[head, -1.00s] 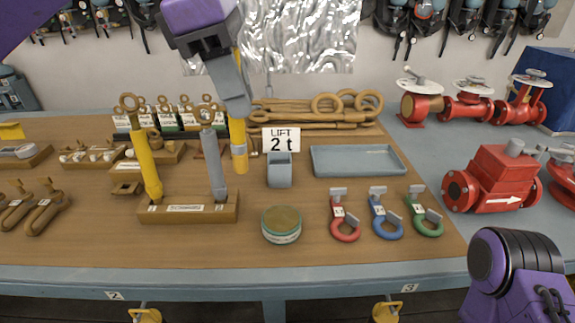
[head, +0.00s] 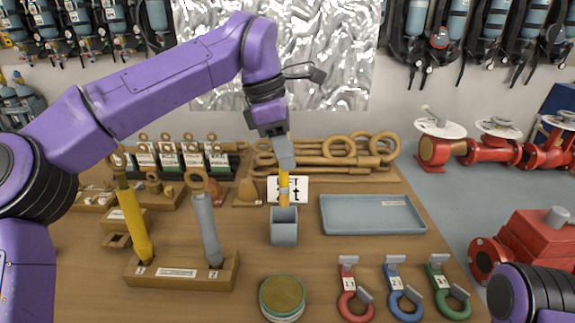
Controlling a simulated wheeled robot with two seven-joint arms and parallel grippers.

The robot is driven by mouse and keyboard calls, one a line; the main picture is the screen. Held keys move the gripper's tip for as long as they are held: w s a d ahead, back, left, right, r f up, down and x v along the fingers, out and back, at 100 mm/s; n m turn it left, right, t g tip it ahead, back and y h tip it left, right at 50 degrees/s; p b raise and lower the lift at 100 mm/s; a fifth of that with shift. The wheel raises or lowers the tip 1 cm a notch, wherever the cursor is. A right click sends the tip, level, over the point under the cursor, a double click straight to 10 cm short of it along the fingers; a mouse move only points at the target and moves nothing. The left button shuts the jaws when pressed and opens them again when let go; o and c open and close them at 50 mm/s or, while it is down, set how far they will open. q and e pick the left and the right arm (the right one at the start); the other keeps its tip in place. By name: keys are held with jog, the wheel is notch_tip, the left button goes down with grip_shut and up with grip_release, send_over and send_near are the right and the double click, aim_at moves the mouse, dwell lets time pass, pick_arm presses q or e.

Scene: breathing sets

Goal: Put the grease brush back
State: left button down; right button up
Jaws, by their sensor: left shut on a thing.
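The grease brush (head: 284,187) has a yellow handle with a grey band and hangs upright in my left gripper (head: 285,165). The gripper is shut on its upper part. The brush's lower end meets the mouth of the grey square cup (head: 284,232); I cannot tell how deep inside it is. The brush and gripper partly cover the "LIFT 2 t" sign (head: 300,187) behind the cup. My right gripper is out of view; only part of my right arm shows at the lower right.
A wooden stand (head: 180,272) with yellow and grey pins is left of the cup. A round tin (head: 282,297) stands in front. A blue-grey tray (head: 372,215) lies right, with red, blue and green shackles (head: 402,303) before it. Brown eyebolts and rods lie behind.

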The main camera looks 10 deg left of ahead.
aim_at(287, 173)
pick_arm(q)
jog(key=shift+w+f, duration=0.15)
jog(key=shift+f, duration=0.1)
notch_tip(287, 173, down, 4)
jog(key=shift+w+r, duration=0.15)
jog(key=shift+f, duration=0.6)
jog(key=c, duration=0.9)
grip_release()
jog(key=shift+c, duration=0.2)
jog(key=shift+r, duration=0.1)
